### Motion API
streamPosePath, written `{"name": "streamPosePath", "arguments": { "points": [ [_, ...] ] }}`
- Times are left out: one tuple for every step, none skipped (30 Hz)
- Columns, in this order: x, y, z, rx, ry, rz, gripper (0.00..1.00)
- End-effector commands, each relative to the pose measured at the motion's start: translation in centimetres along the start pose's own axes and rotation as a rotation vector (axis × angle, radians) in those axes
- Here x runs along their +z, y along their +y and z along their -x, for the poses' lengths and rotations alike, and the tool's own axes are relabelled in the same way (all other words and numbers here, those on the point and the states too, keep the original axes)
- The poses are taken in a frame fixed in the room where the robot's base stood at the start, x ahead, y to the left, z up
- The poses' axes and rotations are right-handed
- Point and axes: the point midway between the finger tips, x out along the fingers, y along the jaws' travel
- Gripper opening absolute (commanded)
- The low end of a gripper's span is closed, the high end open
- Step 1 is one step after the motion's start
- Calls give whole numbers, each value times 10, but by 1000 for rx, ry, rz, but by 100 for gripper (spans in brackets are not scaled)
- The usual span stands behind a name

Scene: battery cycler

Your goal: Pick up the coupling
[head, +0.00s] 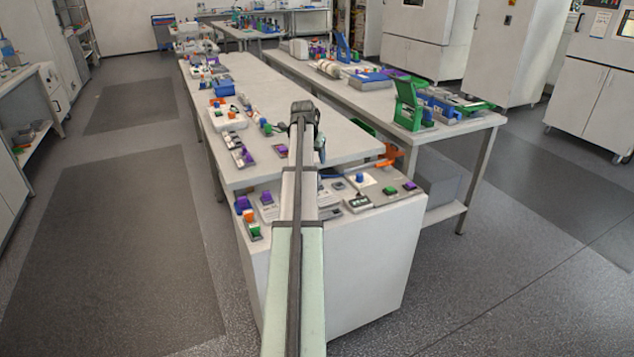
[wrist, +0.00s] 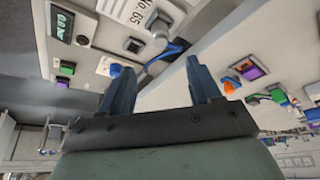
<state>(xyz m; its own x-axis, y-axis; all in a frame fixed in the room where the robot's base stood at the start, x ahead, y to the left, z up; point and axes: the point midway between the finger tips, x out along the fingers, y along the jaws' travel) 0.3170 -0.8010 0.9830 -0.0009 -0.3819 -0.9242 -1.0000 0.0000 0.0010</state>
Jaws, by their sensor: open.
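In the wrist view my gripper (wrist: 160,68) shows two dark fingers spread apart with nothing between them. Beyond the fingertips, a blue cable (wrist: 172,50) runs to a small grey round-ended fitting (wrist: 159,26) on a light panel. The fitting may be the coupling, but I cannot tell for certain. It is apart from the fingers. The blue cable (head: 328,173) shows there just right of the arm.
A white cabinet (head: 365,262) with several small devices on top stands at the near bench end. An orange part (head: 388,156) sticks out right of the arm. A second bench with a green fixture (head: 410,104) stands right.

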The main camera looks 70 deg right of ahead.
Motion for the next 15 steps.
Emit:
{"name": "streamPosePath", "arguments": {
  "points": [
    [0,0,-10,1,-2,0,63],
    [0,0,-16,0,-2,0,63],
    [0,0,-22,0,-2,0,63],
    [0,0,-28,0,-2,0,63],
    [0,0,-33,0,-2,0,63],
    [0,0,-40,0,-1,0,63],
    [0,0,-45,0,-1,-1,63],
    [0,0,-49,0,-1,-1,63],
    [0,0,-54,0,-1,-1,63],
    [0,0,-58,0,-1,-1,63],
    [0,0,-61,0,0,-1,63],
    [0,0,-65,0,0,-1,63],
    [0,-1,-67,-1,0,-1,63],
    [0,-1,-68,-1,0,-1,63],
    [0,-1,-70,-1,0,-1,63]
  ]
}}
